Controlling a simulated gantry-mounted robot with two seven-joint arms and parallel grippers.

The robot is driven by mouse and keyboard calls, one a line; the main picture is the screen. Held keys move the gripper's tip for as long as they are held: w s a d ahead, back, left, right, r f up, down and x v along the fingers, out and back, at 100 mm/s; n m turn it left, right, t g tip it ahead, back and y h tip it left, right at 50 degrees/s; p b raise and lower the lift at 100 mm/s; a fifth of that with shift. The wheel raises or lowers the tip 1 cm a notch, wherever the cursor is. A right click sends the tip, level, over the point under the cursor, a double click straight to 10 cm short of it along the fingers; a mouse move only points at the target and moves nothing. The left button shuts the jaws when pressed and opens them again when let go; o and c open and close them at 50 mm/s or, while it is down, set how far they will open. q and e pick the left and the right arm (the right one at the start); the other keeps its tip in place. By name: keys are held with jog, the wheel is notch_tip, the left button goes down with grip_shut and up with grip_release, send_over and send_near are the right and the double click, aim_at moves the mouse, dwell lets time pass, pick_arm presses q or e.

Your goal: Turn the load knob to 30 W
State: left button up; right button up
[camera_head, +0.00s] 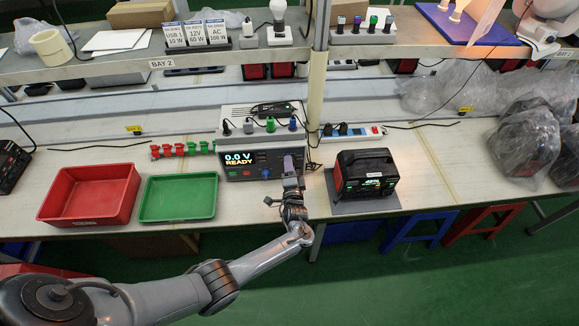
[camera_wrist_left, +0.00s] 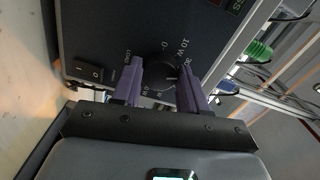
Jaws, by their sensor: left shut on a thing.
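The tester box (camera_head: 240,172) stands on the bench, with a lit display reading "0.0 V READY". My left gripper (camera_head: 290,167) is at the right part of its front face. In the left wrist view, the dark round load knob (camera_wrist_left: 160,76) sits between the two purple fingers of my left gripper (camera_wrist_left: 160,84), which is shut on it. Scale marks including "0" and "10 W" show around the knob; another label is partly hidden by a finger. A small light mark shows on the knob, but its exact setting is hard to read. My right gripper is out of view.
A black rocker switch (camera_wrist_left: 90,72) is beside the knob on the panel. A green tray (camera_head: 178,219) and a red bin (camera_head: 65,219) stand left of the tester. A black and red power station (camera_head: 365,158) stands to its right.

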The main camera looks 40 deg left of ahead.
pick_arm(q)
jog(key=o, duration=1.1)
jog(key=shift+c, duration=0.2)
jog(key=p+v, duration=0.1)
jog(key=v, duration=0.9)
jog(key=shift+s+d+p, duration=0.25)
jog(key=shift+p, duration=0.15)
